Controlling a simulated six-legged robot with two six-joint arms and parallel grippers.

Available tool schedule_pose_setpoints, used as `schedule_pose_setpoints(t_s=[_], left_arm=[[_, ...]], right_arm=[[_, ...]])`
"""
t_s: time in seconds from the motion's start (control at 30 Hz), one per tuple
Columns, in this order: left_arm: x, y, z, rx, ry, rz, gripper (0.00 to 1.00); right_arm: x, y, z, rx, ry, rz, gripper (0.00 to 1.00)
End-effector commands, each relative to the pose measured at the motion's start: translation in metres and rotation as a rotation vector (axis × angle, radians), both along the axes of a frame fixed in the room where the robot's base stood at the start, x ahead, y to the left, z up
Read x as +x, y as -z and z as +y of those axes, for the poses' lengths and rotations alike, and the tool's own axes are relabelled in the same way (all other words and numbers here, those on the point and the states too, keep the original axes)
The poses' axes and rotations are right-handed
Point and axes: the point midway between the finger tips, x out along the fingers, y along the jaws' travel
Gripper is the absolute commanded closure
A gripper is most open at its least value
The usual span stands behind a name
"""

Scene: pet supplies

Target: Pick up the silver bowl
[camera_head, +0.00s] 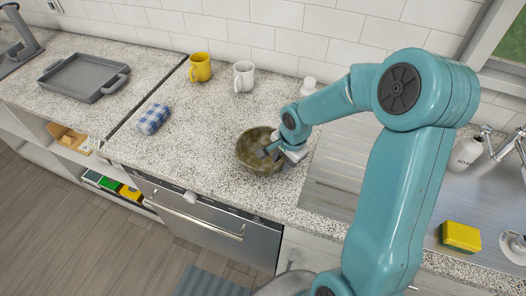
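The silver bowl (245,158) stands upright on the speckled counter near its front edge; it looks round, with a brownish-grey mottled inside. My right gripper (269,154) is at the bowl's right side, with its dark fingers over the bowl's inside and rim. The fingers look apart, with a small gap between them. The gripper and wrist hide the bowl's right part, and I cannot tell whether the fingers touch it. My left gripper is not in view.
A yellow mug (200,68) and a white mug (244,77) stand behind the bowl. A blue checked roll (152,119) lies to the left. A grey tray (84,76) is farther left. A yellow sponge block (460,237) and a white bottle (465,155) are at right.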

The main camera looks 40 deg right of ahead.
Motion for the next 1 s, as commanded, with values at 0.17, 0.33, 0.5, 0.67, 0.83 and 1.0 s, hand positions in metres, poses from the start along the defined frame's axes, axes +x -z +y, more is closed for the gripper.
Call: schedule_pose_setpoints(t_s=[0.17, 0.33, 0.5, 0.67, 0.83, 1.0], left_arm=[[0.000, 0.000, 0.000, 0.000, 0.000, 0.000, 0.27], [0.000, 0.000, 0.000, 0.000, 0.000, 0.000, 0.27], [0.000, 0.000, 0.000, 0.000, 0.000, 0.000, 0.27], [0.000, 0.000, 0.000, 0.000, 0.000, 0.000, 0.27], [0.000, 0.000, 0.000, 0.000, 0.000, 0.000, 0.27], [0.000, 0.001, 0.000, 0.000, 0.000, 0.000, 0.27]], right_arm=[[0.001, 0.005, 0.000, 0.000, 0.001, -0.001, 0.66], [0.001, 0.004, 0.000, 0.000, 0.001, -0.001, 0.89], [0.001, 0.004, 0.000, 0.000, 0.001, 0.000, 1.00], [0.001, 0.005, 0.000, 0.001, 0.001, 0.000, 1.00], [0.001, 0.001, 0.000, -0.001, 0.000, 0.000, 1.00], [0.002, -0.020, -0.001, -0.003, 0.002, -0.004, 1.00]])
